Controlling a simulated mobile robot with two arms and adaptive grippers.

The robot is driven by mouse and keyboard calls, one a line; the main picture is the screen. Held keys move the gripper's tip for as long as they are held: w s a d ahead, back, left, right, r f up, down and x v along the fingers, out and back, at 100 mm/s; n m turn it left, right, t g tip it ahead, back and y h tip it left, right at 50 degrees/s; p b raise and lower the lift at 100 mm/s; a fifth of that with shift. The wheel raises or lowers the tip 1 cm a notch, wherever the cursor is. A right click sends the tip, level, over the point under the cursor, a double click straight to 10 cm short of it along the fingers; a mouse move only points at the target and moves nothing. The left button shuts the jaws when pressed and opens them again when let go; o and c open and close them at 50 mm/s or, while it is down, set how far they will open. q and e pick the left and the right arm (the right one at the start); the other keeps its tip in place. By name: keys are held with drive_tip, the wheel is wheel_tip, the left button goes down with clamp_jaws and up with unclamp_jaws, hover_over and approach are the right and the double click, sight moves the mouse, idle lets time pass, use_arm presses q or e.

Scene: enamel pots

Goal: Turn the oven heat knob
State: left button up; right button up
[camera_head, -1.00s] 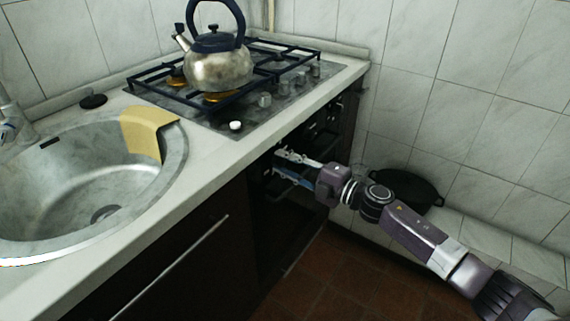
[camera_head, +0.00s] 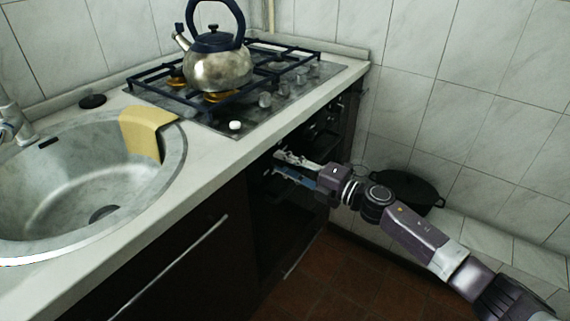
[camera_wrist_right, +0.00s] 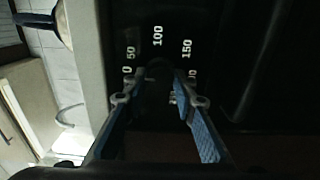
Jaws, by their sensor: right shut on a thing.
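The oven (camera_head: 285,225) has a dark front below the worktop, to the right of the sink cabinet. In the right wrist view, the dark heat knob (camera_wrist_right: 158,72) sits below a white printed scale (camera_wrist_right: 157,36) with numbers such as 50, 100 and 150. The knob is hard to make out against the black panel. My right gripper (camera_head: 277,164) reaches the oven front from the right. Its two blue-padded fingers stand on either side of the knob in the right wrist view (camera_wrist_right: 158,84) and are shut on it. My left gripper is not in view.
A kettle (camera_head: 219,68) stands on the gas hob (camera_head: 300,88), above the oven. A sink (camera_head: 65,205) with a yellow cloth (camera_head: 140,140) is at the left. A black pan (camera_head: 410,182) sits on a low tiled ledge behind my right arm.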

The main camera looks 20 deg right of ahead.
drive_tip(key=o, duration=1.1)
drive_tip(key=v, duration=1.2)
